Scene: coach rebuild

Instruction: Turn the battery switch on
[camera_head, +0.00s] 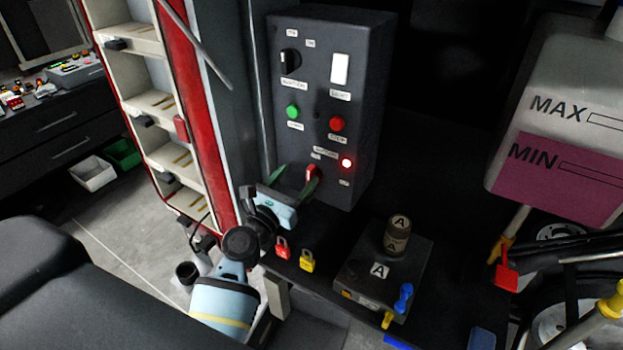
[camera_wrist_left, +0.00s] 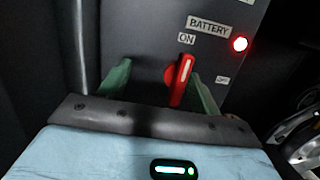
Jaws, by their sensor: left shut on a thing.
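The red battery switch (camera_head: 312,173) is low on the front of the dark control box. In the left wrist view its red handle (camera_wrist_left: 182,78) stands nearly upright, its upper end just under the ON label (camera_wrist_left: 186,38). The OFF label (camera_wrist_left: 222,80) is to its right. My left gripper (camera_head: 298,174) is at the switch, its green fingers (camera_wrist_left: 117,80) on either side of the handle, shut on it. The exact contact is hard to see. The lamp (camera_wrist_left: 240,44) beside the BATTERY label (camera_wrist_left: 208,27) glows red. My right gripper is not in view.
The control box (camera_head: 365,100) also carries a black rotary knob (camera_head: 290,62), a white rocker (camera_head: 340,69), a green button (camera_head: 292,111) and a red button (camera_head: 337,124). Red (camera_head: 283,248) and yellow (camera_head: 307,260) padlocks are below the gripper. A dark block (camera_head: 350,268) stands to the right.

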